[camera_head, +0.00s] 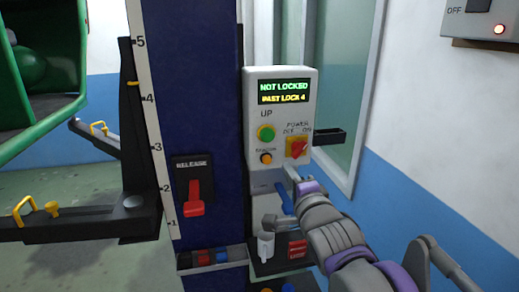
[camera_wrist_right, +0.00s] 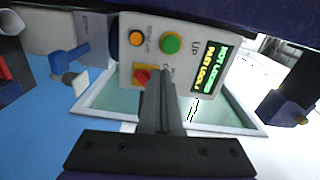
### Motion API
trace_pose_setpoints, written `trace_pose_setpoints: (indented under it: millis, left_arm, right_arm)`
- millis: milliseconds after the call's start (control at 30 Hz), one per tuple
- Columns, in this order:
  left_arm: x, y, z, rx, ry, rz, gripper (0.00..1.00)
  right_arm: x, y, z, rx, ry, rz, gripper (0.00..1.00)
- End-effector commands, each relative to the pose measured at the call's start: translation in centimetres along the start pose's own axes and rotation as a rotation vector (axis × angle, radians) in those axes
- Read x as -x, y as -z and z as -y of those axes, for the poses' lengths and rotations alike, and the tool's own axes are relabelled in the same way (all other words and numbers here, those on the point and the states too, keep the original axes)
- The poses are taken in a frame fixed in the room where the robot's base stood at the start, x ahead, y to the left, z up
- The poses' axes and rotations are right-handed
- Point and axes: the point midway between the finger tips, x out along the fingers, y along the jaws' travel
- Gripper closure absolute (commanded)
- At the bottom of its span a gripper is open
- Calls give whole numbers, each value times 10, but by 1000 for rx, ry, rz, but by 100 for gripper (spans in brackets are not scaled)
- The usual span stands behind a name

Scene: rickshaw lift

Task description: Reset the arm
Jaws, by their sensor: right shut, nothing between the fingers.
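My right gripper (camera_head: 298,180) is shut and empty, just below the lift's control box (camera_head: 255,90) in the head view. In the right wrist view its closed fingers (camera_wrist_right: 160,82) point at the box face, and their tips overlap the area beside the red power knob (camera_wrist_right: 141,76); I cannot tell whether they touch it. The knob also shows in the head view (camera_head: 299,149), turned at a slant on a yellow plate. The display (camera_head: 283,91) reads "NOT LOCKED" and "PAST LOCK 4". A green UP button (camera_head: 266,133) sits below it. My left gripper is not in view.
The blue lift column (camera_head: 190,100) carries a red release lever (camera_head: 194,198) and a numbered scale (camera_head: 148,110). Black lift arms (camera_head: 90,222) reach left, near a green vehicle body (camera_head: 40,70). A tray (camera_head: 212,262) and a bracket with tools stand below the box. A blue-white wall is right.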

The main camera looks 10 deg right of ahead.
Motion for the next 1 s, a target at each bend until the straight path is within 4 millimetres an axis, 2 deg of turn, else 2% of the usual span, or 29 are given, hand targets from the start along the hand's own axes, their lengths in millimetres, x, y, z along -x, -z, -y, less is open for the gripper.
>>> trace_pose_setpoints:
  millis: [67, 167, 200, 267, 400, 533, 600, 733, 833, 1000]
  left_arm:
    - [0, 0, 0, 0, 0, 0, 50]
    - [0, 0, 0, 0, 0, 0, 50]
    - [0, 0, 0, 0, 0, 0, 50]
    - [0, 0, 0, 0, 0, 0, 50]
    - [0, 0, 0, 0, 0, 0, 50]
    - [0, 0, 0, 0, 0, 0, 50]
    - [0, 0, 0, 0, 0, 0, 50]
    - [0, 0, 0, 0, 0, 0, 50]
    - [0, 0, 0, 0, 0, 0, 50]
    - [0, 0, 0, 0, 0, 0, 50]
  right_arm:
    - [12, 2, -32, 112, -83, -10, 100]
    - [36, 3, -90, 327, -245, 6, 100]
    - [49, 3, -116, 424, -317, 29, 100]
    - [71, 2, -155, 569, -423, 83, 100]
    - [131, -6, -241, 884, -636, 287, 100]
    - [186, -17, -304, 1112, -756, 527, 100]
    - [210, -22, -327, 1199, -788, 643, 100]
    - [239, -28, -352, 1292, -810, 790, 100]
    - [247, -30, -359, 1321, -813, 837, 100]
    - [248, -30, -360, 1325, -813, 844, 100]
